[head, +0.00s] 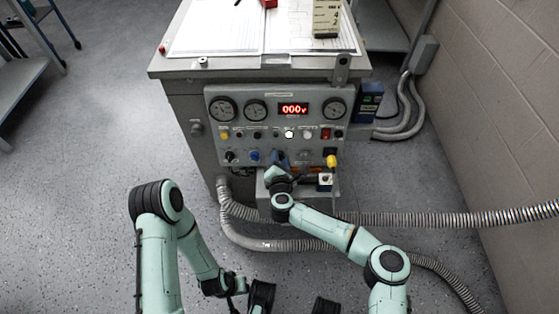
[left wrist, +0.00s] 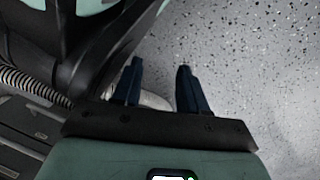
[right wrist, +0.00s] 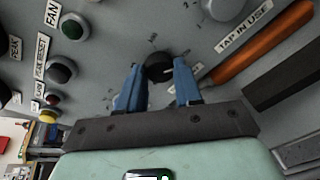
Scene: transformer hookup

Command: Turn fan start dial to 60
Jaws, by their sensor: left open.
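The round black dial (right wrist: 158,67) with tick marks around it is on the grey control panel, in the right wrist view. I take it for the fan start dial, though no label naming it is legible. My right gripper (right wrist: 158,72) has its blue fingers on either side of the dial, close against it, and looks shut on it. In the head view my right gripper (head: 278,160) covers this spot at the panel's lower middle. My left gripper (left wrist: 158,80) is open and empty over the speckled floor, well away from the panel.
The control panel (head: 270,128) carries gauges, a red display (head: 294,109) reading 000v, several buttons and other knobs. An orange bar (right wrist: 262,45) lies beside the dial, near the "TAP IN USE" label. Flexible conduits (head: 430,218) cross below. A wall stands at the right.

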